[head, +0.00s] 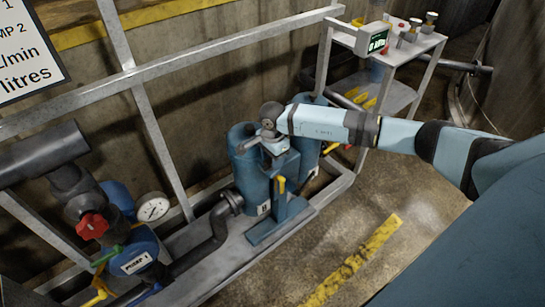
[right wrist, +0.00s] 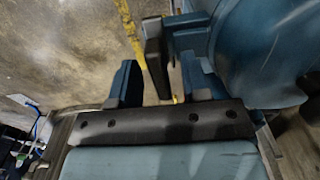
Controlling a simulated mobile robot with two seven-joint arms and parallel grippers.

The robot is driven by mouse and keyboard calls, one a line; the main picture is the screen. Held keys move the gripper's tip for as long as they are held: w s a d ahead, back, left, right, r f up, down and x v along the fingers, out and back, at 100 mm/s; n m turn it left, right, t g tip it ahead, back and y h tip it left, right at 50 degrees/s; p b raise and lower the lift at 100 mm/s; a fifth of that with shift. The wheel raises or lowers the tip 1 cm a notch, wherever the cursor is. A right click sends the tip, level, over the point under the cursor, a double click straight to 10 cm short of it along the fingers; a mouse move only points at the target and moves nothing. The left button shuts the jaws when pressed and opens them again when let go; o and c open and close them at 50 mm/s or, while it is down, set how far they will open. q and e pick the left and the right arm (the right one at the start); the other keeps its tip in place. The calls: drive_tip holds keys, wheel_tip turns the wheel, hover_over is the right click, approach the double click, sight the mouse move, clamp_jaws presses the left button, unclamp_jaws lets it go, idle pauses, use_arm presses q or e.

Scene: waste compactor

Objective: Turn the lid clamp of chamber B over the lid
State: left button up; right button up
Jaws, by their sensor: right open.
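Two blue cylindrical chambers stand side by side on a metal skid. The nearer chamber (head: 247,175) has a small white label too small to read surely; the farther one (head: 310,140) is partly behind my right arm. My right gripper (head: 262,150) is over the nearer chamber's top and hides most of its lid and clamp. In the right wrist view my gripper (right wrist: 160,85) is open. A dark bar (right wrist: 154,50), probably the clamp's handle, lies between its fingers; I cannot tell if they touch it. A blue rounded chamber body (right wrist: 270,50) is at the right. My left gripper is not in view.
A grey railing (head: 200,52) runs behind. A pump with a red valve knob (head: 91,225) is at left, a small shelf cart (head: 385,55) at back right. The floor at right is clear.

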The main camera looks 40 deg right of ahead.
clamp_jaws()
drive_tip(key=shift+m, duration=0.3)
drive_tip(key=m, duration=0.3)
drive_tip(key=shift+b, duration=0.4)
drive_tip(key=m, duration=0.9)
drive_tip(key=shift+m, duration=0.3)
drive_tip(key=m, duration=0.4)
drive_tip(key=shift+m, duration=0.3)
drive_tip(key=shift+p, duration=0.3)
